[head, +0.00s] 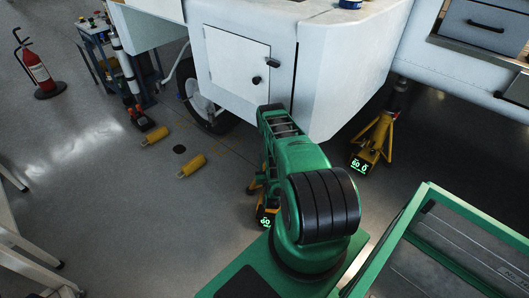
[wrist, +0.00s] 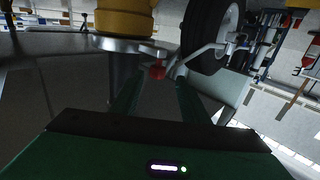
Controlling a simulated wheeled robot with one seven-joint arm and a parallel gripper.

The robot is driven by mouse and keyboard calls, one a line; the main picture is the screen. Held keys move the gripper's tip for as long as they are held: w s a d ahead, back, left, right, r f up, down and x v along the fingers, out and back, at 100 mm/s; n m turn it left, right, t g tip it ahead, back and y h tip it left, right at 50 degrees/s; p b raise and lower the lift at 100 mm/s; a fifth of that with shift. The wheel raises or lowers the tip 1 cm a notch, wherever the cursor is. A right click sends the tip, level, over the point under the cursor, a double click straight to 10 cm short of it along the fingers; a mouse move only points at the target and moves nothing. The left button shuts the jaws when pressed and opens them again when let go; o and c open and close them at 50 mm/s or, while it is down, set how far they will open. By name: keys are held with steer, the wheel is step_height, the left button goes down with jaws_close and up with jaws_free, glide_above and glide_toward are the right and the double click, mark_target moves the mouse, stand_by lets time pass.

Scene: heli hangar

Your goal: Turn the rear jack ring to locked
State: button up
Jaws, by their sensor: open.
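In the wrist view a yellow jack body (wrist: 124,20) fills the top, with a grey metal ring (wrist: 118,44) around it. A tab with a red knob (wrist: 157,72) sticks out from the ring. My gripper (wrist: 157,82) is open, its two dark green fingers reaching toward the knob, one on each side in the picture; I cannot tell whether they touch. In the head view my arm hides the gripper and most of a yellow jack (head: 265,217) with a green display. Another yellow jack (head: 375,140) stands to the right, its display also green.
A white helicopter body (head: 345,70) with a small hatch (head: 237,65) overhangs the jacks. A wheel (head: 207,112) is just left. Yellow chocks (head: 191,166) lie on the floor. A green-framed cart (head: 440,240) stands at the lower right. An extinguisher (head: 38,70) is far left.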

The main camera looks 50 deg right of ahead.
steer(key=x, duration=0.6)
steer(key=shift+s+d, duration=0.1)
steer(key=shift+d, duration=0.15)
